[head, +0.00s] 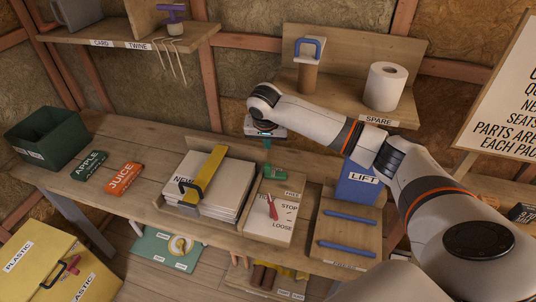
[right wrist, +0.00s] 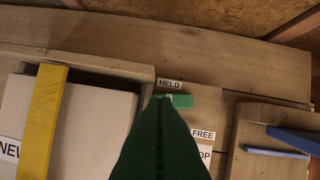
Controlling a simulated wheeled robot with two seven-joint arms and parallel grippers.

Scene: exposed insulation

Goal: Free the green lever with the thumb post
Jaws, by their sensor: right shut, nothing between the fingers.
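The green lever (head: 275,171) lies on the wooden bench at the back of the board with the red lever. In the right wrist view the green lever (right wrist: 181,101) shows as a short bar just below the HELD label (right wrist: 170,84), with the FREE label (right wrist: 203,134) nearer the camera. My right gripper (head: 267,143) is above and slightly behind the lever, apart from it. Its dark green fingers (right wrist: 161,105) are shut and empty, and they hide the lever's left end in the wrist view. I cannot make out the thumb post clearly. My left gripper is not in view.
Left of the lever, a stack of white sheets (head: 238,192) lies under a yellow bar (head: 207,172). A red lever (head: 271,206) is in front. A blue LIFT box (head: 357,187) and blue rods (head: 347,218) are to the right. A shelf with a paper roll (head: 385,86) is behind.

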